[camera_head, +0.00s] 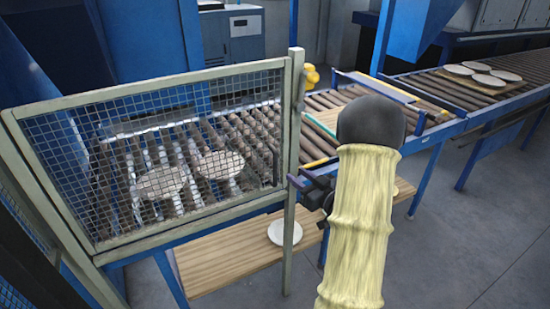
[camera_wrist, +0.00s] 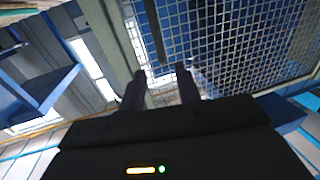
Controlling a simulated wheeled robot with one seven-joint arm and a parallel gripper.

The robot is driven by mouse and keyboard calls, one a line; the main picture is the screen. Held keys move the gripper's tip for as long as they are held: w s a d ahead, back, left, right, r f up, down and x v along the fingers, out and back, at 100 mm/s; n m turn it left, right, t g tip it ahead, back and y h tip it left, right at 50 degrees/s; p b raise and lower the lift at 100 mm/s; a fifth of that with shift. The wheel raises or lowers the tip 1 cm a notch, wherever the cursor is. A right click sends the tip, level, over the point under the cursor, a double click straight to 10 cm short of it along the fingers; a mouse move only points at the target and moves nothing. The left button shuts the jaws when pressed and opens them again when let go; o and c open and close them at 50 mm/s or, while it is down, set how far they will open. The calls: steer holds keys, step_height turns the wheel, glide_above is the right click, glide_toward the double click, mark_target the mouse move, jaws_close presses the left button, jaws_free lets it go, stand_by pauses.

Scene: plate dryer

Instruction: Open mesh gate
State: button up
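The mesh gate (camera_head: 150,160) is a wire grid in a grey-green frame on the left of the head view. Its right edge meets an upright post (camera_head: 291,170), and it looks closed. A dark vertical handle bar (camera_head: 277,168) shows near that edge. In the wrist view the handle (camera_wrist: 154,28) stands in front of the mesh (camera_wrist: 240,40), just ahead of my fingers. My gripper (camera_wrist: 161,74) is open, its two dark fingers apart with nothing between them. In the head view my gripper (camera_head: 303,184) is beside the post, partly hidden.
Behind the mesh, plates (camera_head: 160,182) lie on a roller conveyor (camera_head: 250,130). A wooden shelf (camera_head: 225,262) with a plate (camera_head: 284,232) is below. More plates (camera_head: 475,70) lie on a board at the right. Open grey floor (camera_head: 450,230) is at lower right.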

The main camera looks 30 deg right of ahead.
steer(key=p+x, duration=0.1)
steer(key=x, duration=1)
steer(key=shift+w+p, duration=0.1)
steer(key=shift+p, duration=0.25)
jaws_close()
